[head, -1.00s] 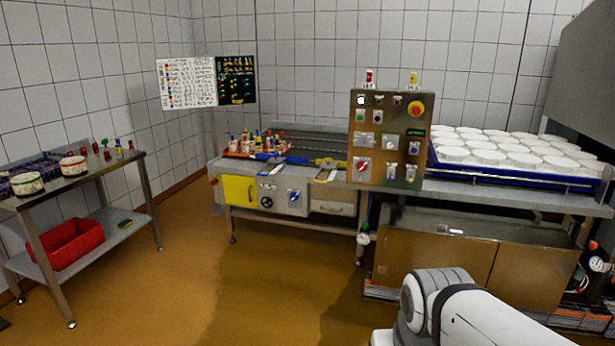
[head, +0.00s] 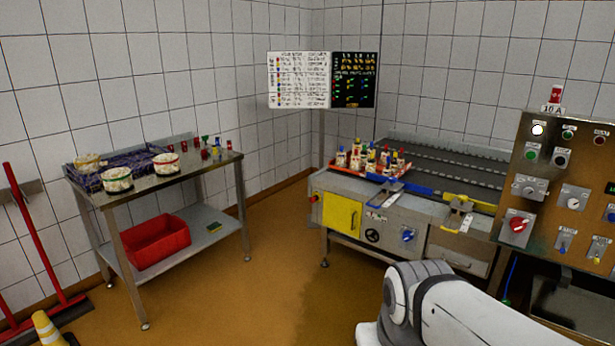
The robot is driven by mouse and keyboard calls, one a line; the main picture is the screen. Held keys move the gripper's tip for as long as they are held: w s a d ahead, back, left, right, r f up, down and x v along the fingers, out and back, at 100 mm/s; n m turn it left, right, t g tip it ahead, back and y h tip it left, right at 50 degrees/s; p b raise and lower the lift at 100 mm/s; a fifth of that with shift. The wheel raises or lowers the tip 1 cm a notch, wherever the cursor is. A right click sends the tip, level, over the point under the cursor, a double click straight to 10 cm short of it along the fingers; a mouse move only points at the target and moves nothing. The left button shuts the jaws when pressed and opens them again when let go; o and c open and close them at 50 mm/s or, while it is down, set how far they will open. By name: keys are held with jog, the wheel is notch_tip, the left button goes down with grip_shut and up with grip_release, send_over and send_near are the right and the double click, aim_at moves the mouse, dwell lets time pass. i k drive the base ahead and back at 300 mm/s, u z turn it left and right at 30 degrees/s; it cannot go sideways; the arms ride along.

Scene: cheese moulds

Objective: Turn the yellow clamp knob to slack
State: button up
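The control panel (head: 548,185) stands at the right edge in the head view, partly cut off. Low on it is a small knob with a yellow tip (head: 597,258), beside a similar one with a blue tip (head: 562,247). Their labels and exact settings are too small to read. A yellow clamp-like bar (head: 468,202) lies across the conveyor's front edge, left of the panel. I cannot tell for sure which yellow part is the clamp knob. My white arm shows at the bottom right; my gripper is out of view.
The conveyor bench (head: 380,222) has a yellow door and a blue knob on its front. A steel table (head: 210,168) with a red bin (head: 155,242) stands left. A yellow cone (head: 48,330) and red-handled broom are bottom left. The middle floor is clear.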

aim_at(463, 198)
jog(key=u, duration=0.05)
jog(key=i, duration=2.1)
jog(key=z, duration=1.1)
jog(key=i, duration=1.4)
jog(key=z, duration=0.85)
jog(key=k, duration=0.7)
jog(key=z, duration=0.25)
jog(key=i, duration=0.8)
jog(key=u, duration=0.25)
jog(key=k, duration=0.9)
jog(key=z, duration=0.05)
